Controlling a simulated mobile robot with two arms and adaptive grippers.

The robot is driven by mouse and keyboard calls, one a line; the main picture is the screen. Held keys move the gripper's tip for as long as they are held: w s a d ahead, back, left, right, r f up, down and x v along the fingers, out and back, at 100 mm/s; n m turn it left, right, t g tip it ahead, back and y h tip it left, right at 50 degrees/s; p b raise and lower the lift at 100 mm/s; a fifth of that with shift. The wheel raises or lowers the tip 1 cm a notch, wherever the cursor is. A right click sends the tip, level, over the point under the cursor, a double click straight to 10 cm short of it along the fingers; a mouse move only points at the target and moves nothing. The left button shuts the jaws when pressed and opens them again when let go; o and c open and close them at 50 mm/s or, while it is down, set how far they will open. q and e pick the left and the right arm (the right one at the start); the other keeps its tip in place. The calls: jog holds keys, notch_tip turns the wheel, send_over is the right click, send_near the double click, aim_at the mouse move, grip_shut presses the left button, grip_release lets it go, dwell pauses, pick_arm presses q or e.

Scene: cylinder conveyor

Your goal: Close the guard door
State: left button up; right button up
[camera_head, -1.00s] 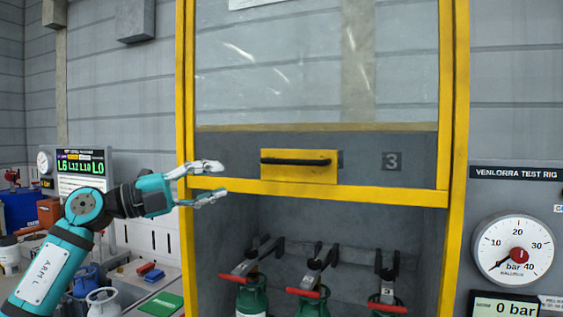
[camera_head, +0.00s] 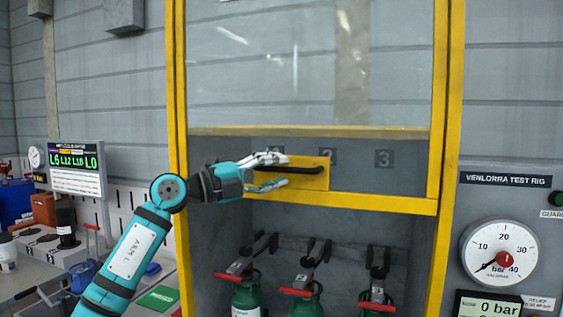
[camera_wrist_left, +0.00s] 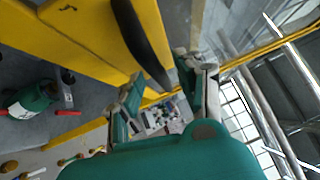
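The guard door (camera_head: 385,202) is a yellow-framed clear panel, raised above the open lower part of the bay. Its black bar handle (camera_head: 300,169) sits on a yellow plate (camera_head: 318,182). My left gripper (camera_head: 279,171) is at the handle's left end, with one finger above the bar and one below. In the left wrist view the black handle (camera_wrist_left: 138,40) runs down to the space between my parted fingertips (camera_wrist_left: 160,88). Firm contact with the bar cannot be told. My right gripper is not in view.
Green cylinders (camera_head: 306,303) with red-handled clamps (camera_head: 304,270) stand under the door inside the bay. A pressure gauge (camera_head: 498,252) is on the right panel. A bench (camera_head: 50,262) with tools and a display (camera_head: 76,160) lie left.

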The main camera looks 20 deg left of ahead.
pick_arm(q)
jog(key=shift+x, duration=0.8)
jog(key=shift+c, duration=0.4)
grip_shut()
